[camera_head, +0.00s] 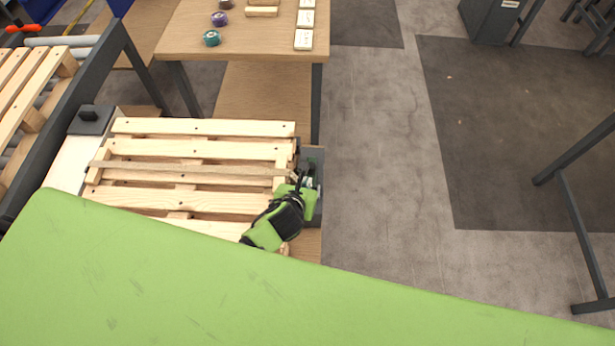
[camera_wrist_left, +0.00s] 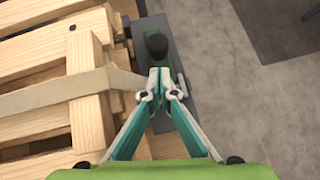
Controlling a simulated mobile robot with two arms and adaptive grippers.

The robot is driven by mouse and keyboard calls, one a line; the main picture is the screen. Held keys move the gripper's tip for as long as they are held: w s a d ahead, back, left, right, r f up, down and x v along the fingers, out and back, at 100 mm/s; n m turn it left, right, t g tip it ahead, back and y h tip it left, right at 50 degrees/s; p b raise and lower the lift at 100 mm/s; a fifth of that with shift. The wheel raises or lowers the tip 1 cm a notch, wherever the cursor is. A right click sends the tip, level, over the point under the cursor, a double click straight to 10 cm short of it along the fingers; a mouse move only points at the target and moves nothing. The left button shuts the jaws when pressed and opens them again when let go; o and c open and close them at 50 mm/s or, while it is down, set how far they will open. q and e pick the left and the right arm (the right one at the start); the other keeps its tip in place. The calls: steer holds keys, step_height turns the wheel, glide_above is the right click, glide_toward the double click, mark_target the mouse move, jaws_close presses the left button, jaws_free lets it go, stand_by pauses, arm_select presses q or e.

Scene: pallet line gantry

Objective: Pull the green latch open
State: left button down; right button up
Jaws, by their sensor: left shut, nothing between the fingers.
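The green latch (camera_wrist_left: 182,85) sits on a dark grey plate beside the right end of a wooden pallet in the left wrist view. It has a black knob (camera_wrist_left: 157,44) standing up at its far end. My left gripper (camera_wrist_left: 160,82) is shut and empty, its fingertips close to the latch, just short of the knob. Whether they touch it I cannot tell. In the head view my left gripper (camera_head: 305,183) is at the pallet's right edge and mostly hides the latch. My right gripper is in neither view.
A beige strap (camera_head: 190,168) runs across the slatted pallet (camera_head: 205,128) toward the latch. A wooden table (camera_head: 240,42) with tape rolls and small blocks stands behind. A roller conveyor with another pallet (camera_head: 28,88) is at left.

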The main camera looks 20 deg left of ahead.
mark_target(312, 157)
arm_select(q)
steer(key=shift+w, duration=0.95)
steer(key=shift+w+r, duration=0.1)
steer(key=shift+w, duration=0.1)
steer(key=w+p, duration=0.1)
steer(key=w, duration=0.1)
steer(key=w+a+p, duration=0.1)
steer(key=w, duration=0.1)
steer(key=shift+w, duration=0.1)
steer(key=shift+w+a, duration=0.1)
steer(key=shift+w, duration=0.35)
